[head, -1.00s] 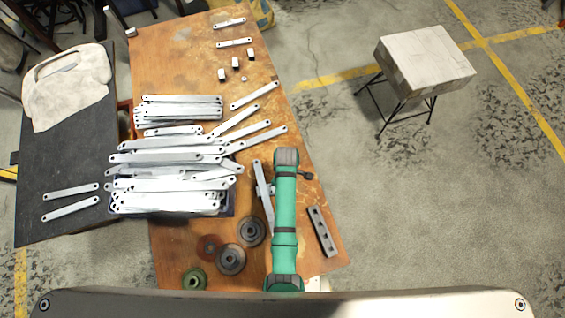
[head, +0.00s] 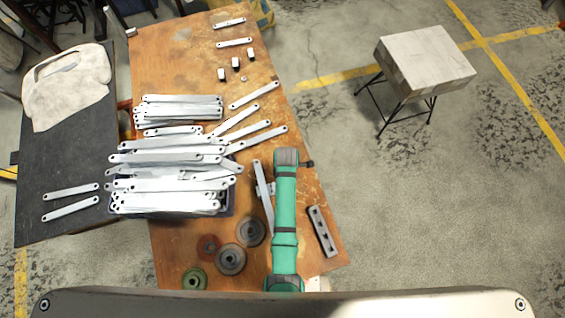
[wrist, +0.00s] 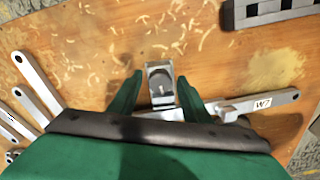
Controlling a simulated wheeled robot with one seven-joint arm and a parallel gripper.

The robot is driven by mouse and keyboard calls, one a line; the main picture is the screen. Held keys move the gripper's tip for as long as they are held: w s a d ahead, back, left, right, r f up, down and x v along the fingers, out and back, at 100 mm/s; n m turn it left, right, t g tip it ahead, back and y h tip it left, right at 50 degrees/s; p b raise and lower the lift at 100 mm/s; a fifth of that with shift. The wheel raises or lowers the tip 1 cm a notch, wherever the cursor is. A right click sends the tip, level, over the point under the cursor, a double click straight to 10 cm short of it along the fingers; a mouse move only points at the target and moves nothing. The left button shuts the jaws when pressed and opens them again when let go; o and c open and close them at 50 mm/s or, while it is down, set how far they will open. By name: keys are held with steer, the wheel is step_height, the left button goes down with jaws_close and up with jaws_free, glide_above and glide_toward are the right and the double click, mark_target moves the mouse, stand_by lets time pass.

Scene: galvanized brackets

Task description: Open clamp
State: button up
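In the wrist view, a grey metal clamp (wrist: 160,84) stands on the wooden table, its dark head between my green fingertips. My gripper (wrist: 160,76) is open, with one finger on each side of the clamp and small gaps showing. The clamp's lower part is hidden behind my gripper. A pale bracket (wrist: 275,101) marked "W7" runs right from beside the clamp; whether the clamp grips it cannot be seen. The bracket also shows in the head view (head: 263,190), left of my green arm. My arm hides the clamp and fingertips there.
A slotted grey bar (head: 322,231) lies right of my arm. Round grey discs (head: 231,259) lie at lower left. Stacked brackets (head: 165,158) fill the table's left side; loose ones lie near the arm. The table (head: 180,60) has bare wood at the back.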

stand_by(0.4)
steer(key=m, duration=1.3)
steer(key=shift+m, duration=2.5)
steer(key=c, duration=1)
steer(key=shift+o, duration=0.2)
